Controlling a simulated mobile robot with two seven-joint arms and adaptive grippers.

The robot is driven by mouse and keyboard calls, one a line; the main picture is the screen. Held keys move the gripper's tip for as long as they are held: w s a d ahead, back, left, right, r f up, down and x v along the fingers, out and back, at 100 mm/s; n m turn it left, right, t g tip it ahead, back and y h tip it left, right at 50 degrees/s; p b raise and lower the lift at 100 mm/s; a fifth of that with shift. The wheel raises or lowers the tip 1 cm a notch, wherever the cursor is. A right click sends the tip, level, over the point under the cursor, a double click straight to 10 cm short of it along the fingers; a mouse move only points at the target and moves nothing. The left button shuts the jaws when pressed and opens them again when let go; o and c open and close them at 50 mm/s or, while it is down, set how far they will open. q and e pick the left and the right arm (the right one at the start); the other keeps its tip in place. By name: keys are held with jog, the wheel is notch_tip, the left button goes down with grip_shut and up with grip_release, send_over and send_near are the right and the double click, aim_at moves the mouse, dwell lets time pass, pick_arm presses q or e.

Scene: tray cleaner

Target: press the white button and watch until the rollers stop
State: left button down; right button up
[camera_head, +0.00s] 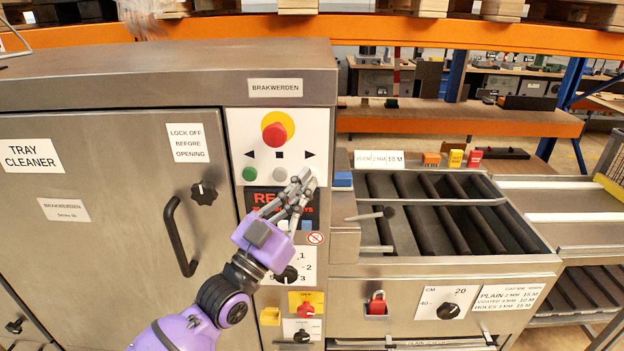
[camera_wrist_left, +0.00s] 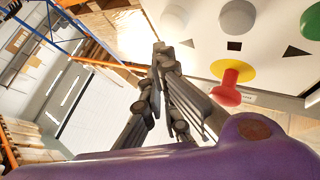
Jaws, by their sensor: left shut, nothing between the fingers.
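The white button (camera_head: 314,177) is at the right end of the button row on the control panel in the head view, partly covered by my left fingertips. My left gripper (camera_head: 303,181) is shut and empty, its fingertips in front of that button; I cannot tell whether they touch it. My right gripper is not in view.
A green button (camera_head: 249,174) and a grey button (camera_head: 280,174) sit left of the white one. A red mushroom button (camera_head: 275,134) on yellow is above. A black door handle (camera_head: 177,238) sticks out at left. A display (camera_head: 262,197) is partly behind my gripper.

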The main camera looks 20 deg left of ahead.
pick_arm(q)
jog(key=shift+w+a+r, duration=0.1)
jog(key=shift+w+a, duration=0.15)
jog(key=shift+w, duration=0.5)
jog(key=shift+w, duration=0.1)
dwell(0.9)
jog(key=shift+w+a, duration=0.1)
jog(key=shift+w, duration=0.2)
